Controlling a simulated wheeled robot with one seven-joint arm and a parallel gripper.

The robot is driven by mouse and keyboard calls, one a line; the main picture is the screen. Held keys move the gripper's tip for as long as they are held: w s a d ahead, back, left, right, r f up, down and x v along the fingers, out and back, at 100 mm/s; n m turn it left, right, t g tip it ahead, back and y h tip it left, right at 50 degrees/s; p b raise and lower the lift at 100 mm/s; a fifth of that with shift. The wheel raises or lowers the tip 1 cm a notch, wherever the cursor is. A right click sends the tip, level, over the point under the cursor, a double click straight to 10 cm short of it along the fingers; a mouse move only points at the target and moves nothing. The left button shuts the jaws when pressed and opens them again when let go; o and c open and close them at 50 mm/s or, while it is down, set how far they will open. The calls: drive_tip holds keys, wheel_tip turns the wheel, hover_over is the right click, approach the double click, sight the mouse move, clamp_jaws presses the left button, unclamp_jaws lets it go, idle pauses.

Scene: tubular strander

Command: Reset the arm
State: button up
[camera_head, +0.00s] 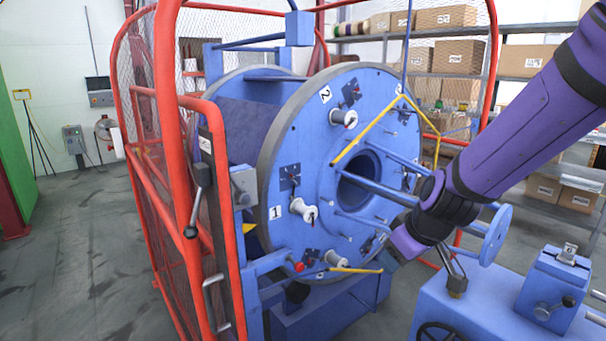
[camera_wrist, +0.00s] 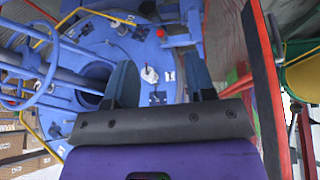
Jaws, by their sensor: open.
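My purple arm (camera_head: 535,115) reaches in from the upper right, in front of the blue strander. My gripper (camera_head: 384,252) is low in front of the strander's round blue disc (camera_head: 345,90), near its lower right edge. In the wrist view, my gripper (camera_wrist: 160,80) shows two blue fingers spread apart with nothing between them. A white spool (camera_wrist: 150,75) on the disc shows behind the gap between the fingers. In the head view, the fingertips are small and partly hidden by the hand, so I cannot tell whether they touch anything.
A red mesh guard frame (camera_head: 175,120) surrounds the strander's left side. White spools (camera_head: 303,209) sit on the disc. A yellow rod (camera_head: 357,270) lies close to my gripper. A blue bench with a vise (camera_head: 550,285) stands at lower right. Shelves with boxes (camera_head: 445,55) stand behind.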

drive_tip(key=s+d+r+m+h, duration=0.1)
drive_tip(key=s+d+r+m, duration=0.2)
drive_tip(key=s+d+r, duration=0.3)
drive_tip(key=s+d+r+m+h, duration=0.1)
drive_tip(key=s+d+r+m, duration=0.3)
drive_tip(key=s+r, duration=0.6)
drive_tip(key=s+d, duration=0.1)
drive_tip(key=s, duration=0.3)
drive_tip(key=shift+s+d+t+h, duration=0.2)
drive_tip(key=shift+d+t+h, duration=0.1)
drive_tip(key=shift+d, duration=0.05)
drive_tip(key=shift+r, duration=0.1)
